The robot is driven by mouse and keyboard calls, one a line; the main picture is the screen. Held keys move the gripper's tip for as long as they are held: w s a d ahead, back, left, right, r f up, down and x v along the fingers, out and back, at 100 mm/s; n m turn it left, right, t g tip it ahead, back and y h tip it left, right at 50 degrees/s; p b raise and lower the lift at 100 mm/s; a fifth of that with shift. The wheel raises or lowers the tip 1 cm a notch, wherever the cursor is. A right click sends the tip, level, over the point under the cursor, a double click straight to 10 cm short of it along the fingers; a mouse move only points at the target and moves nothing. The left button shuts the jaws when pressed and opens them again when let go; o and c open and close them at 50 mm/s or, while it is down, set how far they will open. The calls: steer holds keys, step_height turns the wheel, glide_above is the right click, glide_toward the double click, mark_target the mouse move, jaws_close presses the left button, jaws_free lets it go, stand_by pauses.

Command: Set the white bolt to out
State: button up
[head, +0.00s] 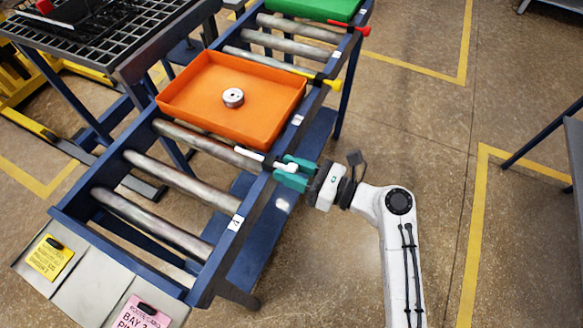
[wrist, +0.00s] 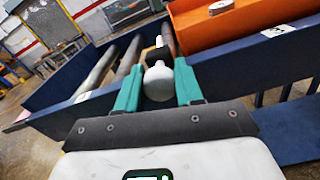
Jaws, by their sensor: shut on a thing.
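The white bolt (head: 250,155) is a rod with a rounded knob, lying across the side rail of the blue roller conveyor beside the orange tray. Its inner end reaches over the rollers. Its white knob (wrist: 158,82) sits between the fingers in the wrist view. My gripper (head: 290,172) has teal fingers and is shut on the knob at the outer side of the rail. In the wrist view my gripper (wrist: 158,88) has one finger on each side of the knob. Part of the rod is hidden behind the knob.
The orange tray (head: 185,102) holds a small metal ring part (head: 233,97) just past the bolt. A yellow bolt (head: 325,82) and a red bolt (head: 350,27) sit farther along the rail, near a green tray (head: 315,8). Floor right of the conveyor is open.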

jaws_close()
steer(key=shift+d, duration=0.1)
steer(key=p+v, duration=0.4)
steer(key=v, duration=0.3)
steer(key=o, duration=0.6)
jaws_free()
steer(key=shift+d, duration=0.15)
steer(key=shift+s, duration=0.1)
